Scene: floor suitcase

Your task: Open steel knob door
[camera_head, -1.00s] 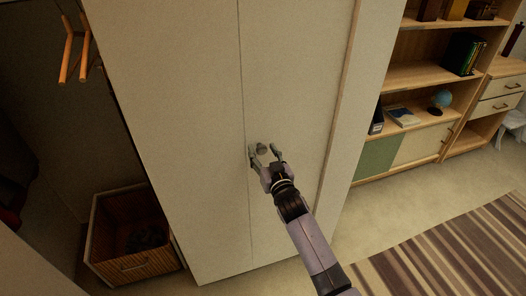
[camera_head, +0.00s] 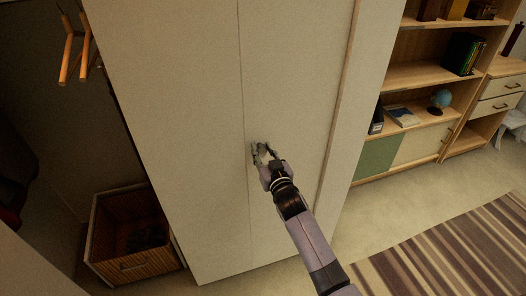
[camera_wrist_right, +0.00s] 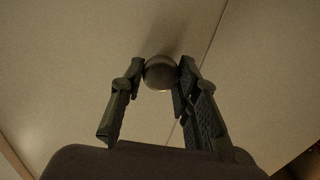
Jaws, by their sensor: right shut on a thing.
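The steel knob (camera_wrist_right: 160,72) is a small round metal knob on a pale wardrobe door (camera_head: 290,100). In the right wrist view it sits between the fingertips of my right gripper (camera_wrist_right: 162,75), which is shut on it. In the head view my right gripper (camera_head: 263,148) is at the door, just right of the seam between two panels, and its fingers mostly hide the knob. The door looks closed, flush with the panel (camera_head: 175,100) to its left. My left gripper is not in view.
A wicker basket (camera_head: 100,235) stands in the open compartment at left, below orange hangers (camera_head: 72,50). A wooden shelf unit (camera_head: 425,72) with books and a globe (camera_head: 440,99) stands at right. A striped rug (camera_head: 450,255) lies on the floor at lower right.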

